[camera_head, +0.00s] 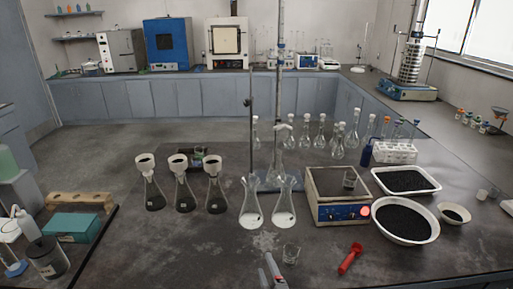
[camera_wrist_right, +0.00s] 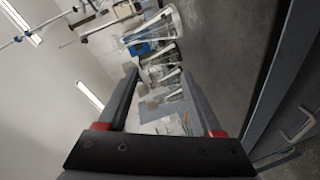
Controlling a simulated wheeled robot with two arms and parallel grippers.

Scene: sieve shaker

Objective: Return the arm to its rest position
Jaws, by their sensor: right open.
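My left gripper is in neither view.
Two flasks with white contents (camera_head: 251,212) stand by a tall metal stand. A hotplate-like box (camera_head: 323,205), a bowl of black grains (camera_head: 402,238) and a red scoop (camera_head: 350,259) lie to the right. The sieve shaker (camera_head: 408,92) stands on the back right counter.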

